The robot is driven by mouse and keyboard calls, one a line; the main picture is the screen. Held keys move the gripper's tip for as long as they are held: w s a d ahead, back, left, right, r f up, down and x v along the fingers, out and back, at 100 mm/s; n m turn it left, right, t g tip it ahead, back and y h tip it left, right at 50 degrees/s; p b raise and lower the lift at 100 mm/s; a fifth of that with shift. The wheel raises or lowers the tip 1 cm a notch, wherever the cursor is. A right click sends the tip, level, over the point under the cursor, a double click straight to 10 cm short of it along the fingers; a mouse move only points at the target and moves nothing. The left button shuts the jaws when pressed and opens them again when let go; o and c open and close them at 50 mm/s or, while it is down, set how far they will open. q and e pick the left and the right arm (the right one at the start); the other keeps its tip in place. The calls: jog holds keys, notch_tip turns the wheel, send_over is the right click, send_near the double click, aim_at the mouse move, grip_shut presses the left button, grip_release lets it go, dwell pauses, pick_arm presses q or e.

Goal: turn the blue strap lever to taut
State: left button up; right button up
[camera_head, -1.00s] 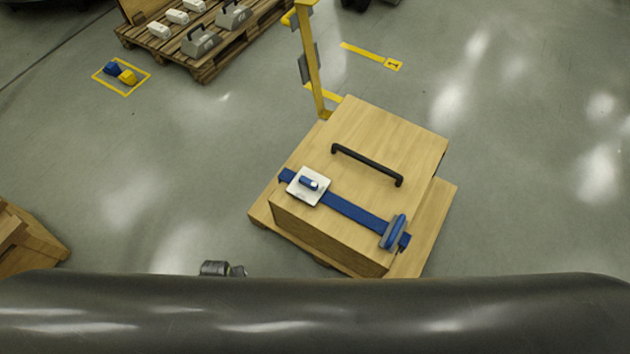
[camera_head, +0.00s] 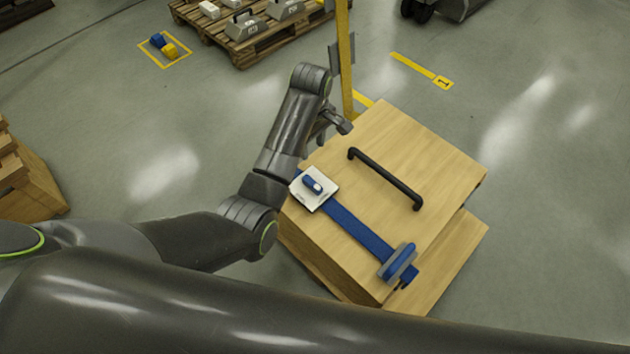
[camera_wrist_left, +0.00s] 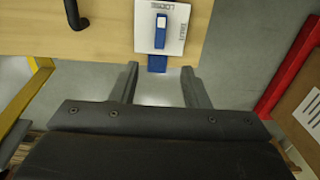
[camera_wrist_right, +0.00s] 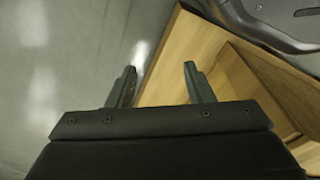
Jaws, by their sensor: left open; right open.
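The blue strap lever (camera_head: 313,184) sits on a white plate (camera_head: 303,198) at the left end of the blue strap (camera_head: 355,232) on top of the wooden box (camera_head: 440,165). In the left wrist view, the lever (camera_wrist_left: 160,32) lies in line with the strap, beside small print on the plate (camera_wrist_left: 178,42). My left gripper (camera_head: 336,122) is by the box's far-left edge. In its wrist view, its open, empty fingers (camera_wrist_left: 158,72) are just short of the plate and apart from it. My right gripper (camera_wrist_right: 160,72) is open and empty; it is outside the head view.
A black handle (camera_head: 385,180) stands on the box, and a blue-grey buckle (camera_head: 398,263) is at the strap's right end. A yellow post (camera_head: 345,60) rises behind the box. A loaded pallet (camera_head: 250,45) stands farther back. Floor left of the box is open.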

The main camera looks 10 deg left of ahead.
pick_arm(q)
jog(key=b, duration=0.3)
send_over(312, 183)
notch_tip(312, 183, down, 9)
jog(key=shift+r, duration=0.1)
notch_tip(312, 183, down, 7)
jog(key=shift+b, duration=1.05)
jog(key=shift+f, duration=0.45)
pick_arm(e)
jog(key=w+a+r+t+y, duration=0.1)
jog(key=w+a+r, duration=0.1)
jog(key=r, duration=0.8)
jog(key=shift+w+a, duration=0.25)
jog(key=shift+w, duration=0.25)
pick_arm(q)
grip_shut()
